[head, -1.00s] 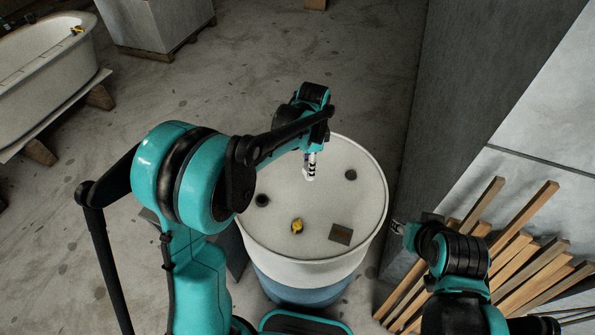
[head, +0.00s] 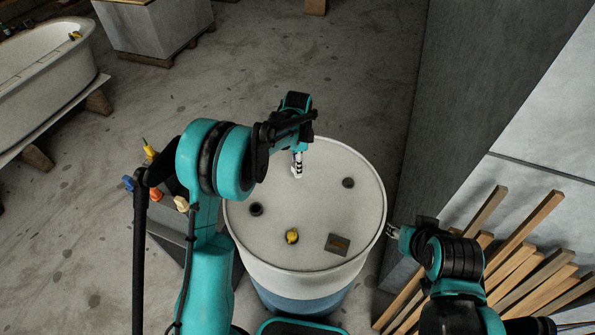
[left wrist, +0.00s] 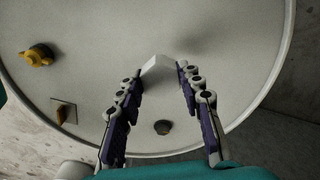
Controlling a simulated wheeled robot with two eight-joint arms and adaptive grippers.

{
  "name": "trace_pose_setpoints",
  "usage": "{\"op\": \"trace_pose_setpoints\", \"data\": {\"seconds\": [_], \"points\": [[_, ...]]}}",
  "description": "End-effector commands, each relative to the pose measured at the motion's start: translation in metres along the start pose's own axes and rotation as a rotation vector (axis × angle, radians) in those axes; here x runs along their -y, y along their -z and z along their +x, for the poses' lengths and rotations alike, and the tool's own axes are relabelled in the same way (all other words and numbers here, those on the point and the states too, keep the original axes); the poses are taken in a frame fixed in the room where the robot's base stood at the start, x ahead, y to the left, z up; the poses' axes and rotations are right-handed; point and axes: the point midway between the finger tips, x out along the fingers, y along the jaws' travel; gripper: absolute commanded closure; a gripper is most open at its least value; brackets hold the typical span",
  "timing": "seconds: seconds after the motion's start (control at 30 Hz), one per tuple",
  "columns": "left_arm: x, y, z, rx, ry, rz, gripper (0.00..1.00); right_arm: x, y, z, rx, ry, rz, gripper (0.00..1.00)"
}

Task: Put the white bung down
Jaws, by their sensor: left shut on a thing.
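The white bung (head: 297,173) is between the fingertips of my left gripper (head: 297,163), over the far part of the pale drum top (head: 315,205). In the left wrist view the bung (left wrist: 156,65) shows as a pale block at the tips of my left gripper (left wrist: 163,75). I cannot tell whether its lower end touches the drum top. My right gripper (head: 392,231) is to the right of the drum, apart from it; its jaws are too small to read.
On the drum top are a yellow fitting (head: 292,236), a dark plate (head: 338,244) and two dark round fittings (head: 256,209) (head: 348,182). Wooden battens (head: 515,262) lean at the right. A grey wall (head: 470,90) rises behind them. A white bathtub (head: 45,65) stands far left.

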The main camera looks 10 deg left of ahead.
Motion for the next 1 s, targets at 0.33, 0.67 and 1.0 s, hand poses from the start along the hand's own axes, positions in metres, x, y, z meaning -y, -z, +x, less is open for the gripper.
{"op": "trace_pose_setpoints", "data": {"seconds": [0.33,0.67,1.0], "points": [[0.0,0.0,0.04,0.0,0.0,0.0,0.92,0.0,-0.004,0.006,0.0,0.0,0.0,0.6],[0.0,0.0,0.044,0.0,0.0,-0.001,0.92,0.0,-0.007,0.009,0.0,0.0,0.0,0.6],[0.0,0.0,0.042,0.0,0.0,-0.001,0.43,0.0,-0.006,0.008,0.0,0.0,0.0,0.6]]}}
